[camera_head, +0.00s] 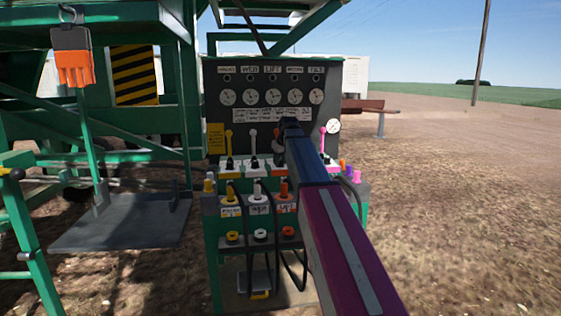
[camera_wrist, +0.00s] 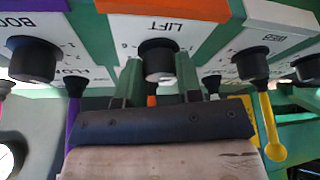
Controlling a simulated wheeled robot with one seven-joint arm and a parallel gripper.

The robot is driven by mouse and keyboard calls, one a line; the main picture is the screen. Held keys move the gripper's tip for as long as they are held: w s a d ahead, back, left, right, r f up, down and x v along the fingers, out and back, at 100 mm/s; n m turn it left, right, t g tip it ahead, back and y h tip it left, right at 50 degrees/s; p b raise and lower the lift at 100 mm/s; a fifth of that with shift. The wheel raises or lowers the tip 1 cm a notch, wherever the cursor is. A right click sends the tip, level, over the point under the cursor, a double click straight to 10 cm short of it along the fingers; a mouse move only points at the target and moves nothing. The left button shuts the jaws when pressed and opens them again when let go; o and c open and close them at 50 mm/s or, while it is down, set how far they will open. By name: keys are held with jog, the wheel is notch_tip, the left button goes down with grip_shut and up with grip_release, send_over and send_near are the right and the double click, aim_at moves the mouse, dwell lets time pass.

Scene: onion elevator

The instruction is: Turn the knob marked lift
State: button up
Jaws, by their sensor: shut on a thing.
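The black lift knob (camera_wrist: 160,60) sits on a white plate marked LIFT (camera_wrist: 168,28) in the wrist view. My gripper (camera_wrist: 160,78) has its two green fingers on either side of this knob, shut on it. The fingers partly cover the knob's sides. In the head view, my arm reaches up to the control panel (camera_head: 215,110), and the end of the arm hides the contact between gripper and knob.
Similar black knobs stand at left (camera_wrist: 35,60) and right (camera_wrist: 248,63) in the wrist view. A yellow lever (camera_wrist: 270,125) and a purple lever (camera_wrist: 74,120) are close by.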

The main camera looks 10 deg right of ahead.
jog(key=m+h, duration=0.1)
jog(key=m, duration=0.2)
jog(key=m+h, duration=0.1)
jog(key=m, duration=0.2)
jog(key=shift+a+m+h, duration=0.1)
jog(key=shift+m+h, duration=0.3)
dwell(0.4)
jog(key=o, duration=0.9)
jog(key=shift+o, duration=0.2)
jog(key=v, duration=1)
jog(key=shift+r, duration=0.4)
jog(key=shift+s, duration=0.15)
